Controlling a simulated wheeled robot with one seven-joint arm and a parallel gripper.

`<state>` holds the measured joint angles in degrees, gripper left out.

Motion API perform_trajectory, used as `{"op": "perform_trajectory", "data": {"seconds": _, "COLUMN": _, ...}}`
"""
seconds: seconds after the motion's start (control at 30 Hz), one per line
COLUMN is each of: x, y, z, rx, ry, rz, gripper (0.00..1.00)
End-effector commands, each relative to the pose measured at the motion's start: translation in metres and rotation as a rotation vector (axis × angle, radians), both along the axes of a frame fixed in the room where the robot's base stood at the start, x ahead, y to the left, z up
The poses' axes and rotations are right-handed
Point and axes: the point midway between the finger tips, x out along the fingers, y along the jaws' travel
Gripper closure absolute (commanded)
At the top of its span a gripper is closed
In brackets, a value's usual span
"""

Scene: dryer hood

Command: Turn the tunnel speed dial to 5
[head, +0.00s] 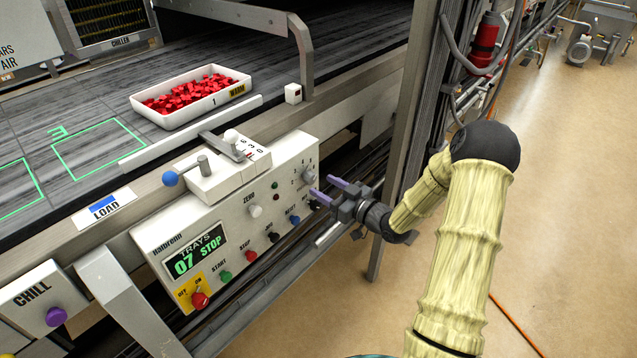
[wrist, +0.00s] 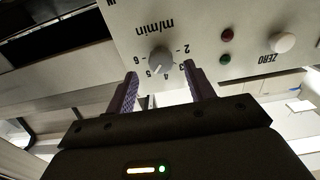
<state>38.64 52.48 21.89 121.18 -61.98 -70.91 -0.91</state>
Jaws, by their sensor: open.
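The speed dial is a round grey knob (wrist: 160,60) under the upside-down label "m/min" in the wrist view, with printed numbers from 2 to 6 around it. Its pale pointer mark faces the 4 and 5 side; I cannot tell the exact number. In the head view the dial (head: 309,175) is at the right end of the white control panel (head: 225,215). My gripper (head: 323,188) is open, its two purple fingers pointing at the panel beside the dial. In the wrist view the fingertips (wrist: 160,76) stand apart on either side just short of the knob, with nothing between them.
The panel also carries a white ZERO knob (head: 255,211), several coloured buttons and a display (head: 195,252) reading "TRAYS 07 STOP". A metal post (head: 400,140) stands close behind my gripper. The floor at right is mostly clear.

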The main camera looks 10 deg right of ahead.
Motion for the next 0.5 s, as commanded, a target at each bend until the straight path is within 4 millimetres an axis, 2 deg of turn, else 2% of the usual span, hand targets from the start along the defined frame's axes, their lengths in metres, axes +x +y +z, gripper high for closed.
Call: {"op": "perform_trajectory", "data": {"seconds": 0.5, "x": -0.084, "y": -0.062, "z": 0.0, "rx": 0.0, "ry": 0.001, "rz": -0.004, "gripper": 0.47}}
